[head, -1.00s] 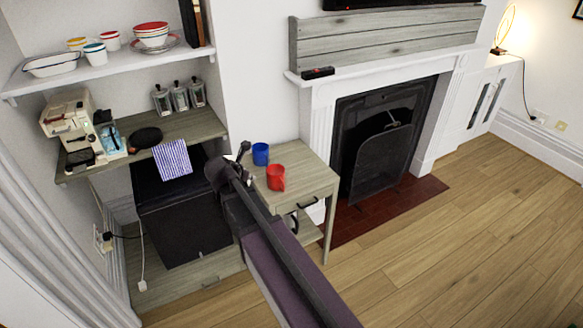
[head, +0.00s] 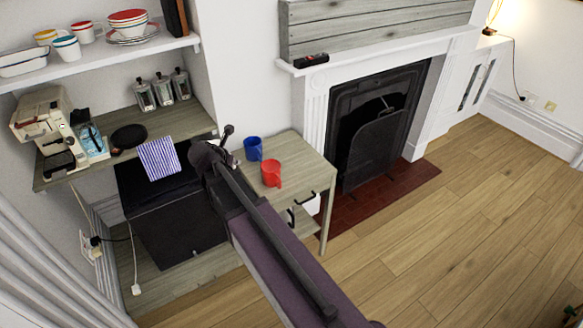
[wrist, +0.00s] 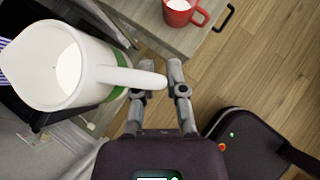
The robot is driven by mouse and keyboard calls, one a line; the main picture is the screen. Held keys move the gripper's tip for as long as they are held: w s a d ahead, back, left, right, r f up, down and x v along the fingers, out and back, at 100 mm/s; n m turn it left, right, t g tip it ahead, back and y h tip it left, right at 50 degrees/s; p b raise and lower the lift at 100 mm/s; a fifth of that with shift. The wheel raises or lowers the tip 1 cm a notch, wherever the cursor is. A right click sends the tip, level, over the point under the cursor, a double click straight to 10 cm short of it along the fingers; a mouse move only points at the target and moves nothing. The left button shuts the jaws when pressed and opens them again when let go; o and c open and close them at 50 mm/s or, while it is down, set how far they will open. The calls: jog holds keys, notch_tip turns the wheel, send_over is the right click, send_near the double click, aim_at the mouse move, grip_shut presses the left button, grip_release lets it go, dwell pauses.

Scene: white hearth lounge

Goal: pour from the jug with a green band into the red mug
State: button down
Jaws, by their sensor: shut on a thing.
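The white jug (wrist: 62,75) with a green band (wrist: 116,92) fills the upper left of the wrist view, its mouth facing the camera and pale contents showing inside. My gripper (wrist: 161,76) is shut on the jug's handle. In the head view my arm hides the jug. The red mug (head: 271,173) stands upright on the small wooden side table (head: 312,172). It also shows at the top of the wrist view (wrist: 180,14), apart from the jug and to its right, with something whitish inside.
A blue mug (head: 253,148) stands just behind the red mug. A shelf counter (head: 185,122) with a coffee machine (head: 42,125), canisters and a striped cloth (head: 159,158) is to the left. The fireplace (head: 370,130) is right of the table; open floor (head: 480,220) lies beyond.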

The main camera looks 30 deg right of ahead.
jog(key=s+d+f+m+b, duration=0.1)
jog(key=d+f+b, duration=0.2)
jog(key=d, duration=0.3)
jog(key=s+d+f+m+g+b, duration=0.1)
jog(key=s+d+f+b, duration=0.1)
jog(key=d, duration=0.5)
jog(key=s+d+f+m+g+h+b, duration=0.1)
jog(key=d+f+b, duration=0.2)
jog(key=d, duration=0.3)
jog(key=shift+s+d+f+b, duration=0.15)
jog(key=shift+s+f+b, duration=0.05)
jog(key=shift+f+b, duration=0.2)
jog(key=shift+r+g+h+p, duration=0.3)
jog(key=shift+r+g+p, duration=0.1)
jog(key=shift+r+p, duration=0.15)
notch_tip(320, 180, up, 3)
jog(key=n+g+p, duration=0.1)
jog(key=g, duration=0.1)
jog(key=n+g+h+p, duration=0.1)
jog(key=g, duration=0.2)
jog(key=shift+w+r+n, duration=0.1)
jog(key=shift+w+n, duration=0.05)
jog(key=shift+n, duration=0.25)
dwell(0.3)
jog(key=shift+w+f+n+g+h+b, duration=0.3)
jog(key=shift+f+g+b, duration=0.25)
jog(key=shift+b, duration=0.4)
